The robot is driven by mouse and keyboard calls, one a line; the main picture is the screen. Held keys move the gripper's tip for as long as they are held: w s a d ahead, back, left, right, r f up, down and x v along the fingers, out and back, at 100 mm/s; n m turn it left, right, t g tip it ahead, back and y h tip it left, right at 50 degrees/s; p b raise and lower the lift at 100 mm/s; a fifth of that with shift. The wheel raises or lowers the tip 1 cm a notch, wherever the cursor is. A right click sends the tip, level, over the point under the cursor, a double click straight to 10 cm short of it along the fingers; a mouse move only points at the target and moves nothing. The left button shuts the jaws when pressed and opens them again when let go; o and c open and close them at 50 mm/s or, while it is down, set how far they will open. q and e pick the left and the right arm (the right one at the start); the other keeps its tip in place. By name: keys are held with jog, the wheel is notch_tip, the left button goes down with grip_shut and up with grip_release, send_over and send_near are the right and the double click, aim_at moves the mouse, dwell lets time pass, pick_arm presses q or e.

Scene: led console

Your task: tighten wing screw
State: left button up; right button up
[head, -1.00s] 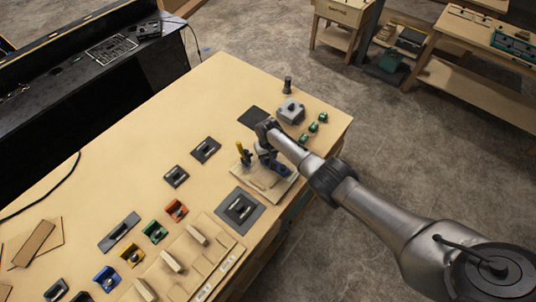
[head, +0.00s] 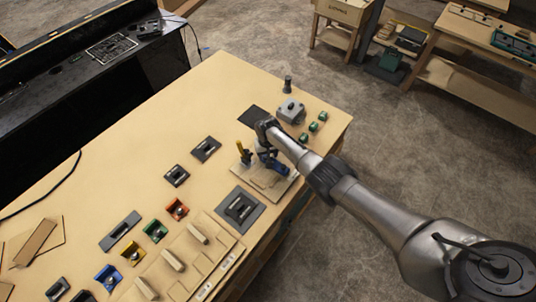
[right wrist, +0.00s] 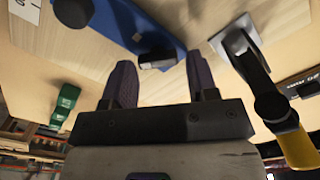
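A blue fixture (head: 275,166) stands on a light wooden board (head: 264,187) near the table's right edge. In the right wrist view the blue fixture (right wrist: 125,28) carries a small dark and grey fitting (right wrist: 158,60), which looks like the wing screw; its exact shape is unclear. My right gripper (right wrist: 162,80) points at the fitting with its two dark fingers apart, one on each side of the gap below it. I see no contact. In the head view my right wrist hides part of the fixture. My left gripper is not in view.
A clamp with a yellow handle (right wrist: 294,143) stands close beside the gripper; its handle (head: 244,150) also shows in the head view. A grey box (head: 291,111) and several green blocks (head: 313,127) lie behind. Holders and wooden pieces fill the table's near left.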

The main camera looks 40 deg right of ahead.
jog(key=shift+o, duration=1.2)
jog(key=shift+s+f, duration=0.15)
jog(key=shift+r, duration=0.4)
notch_tip(320, 180, up, 6)
jog(key=shift+f+p, duration=0.2)
jog(key=shift+p, duration=1)
notch_tip(320, 180, up, 8)
jog(key=shift+f, duration=0.25)
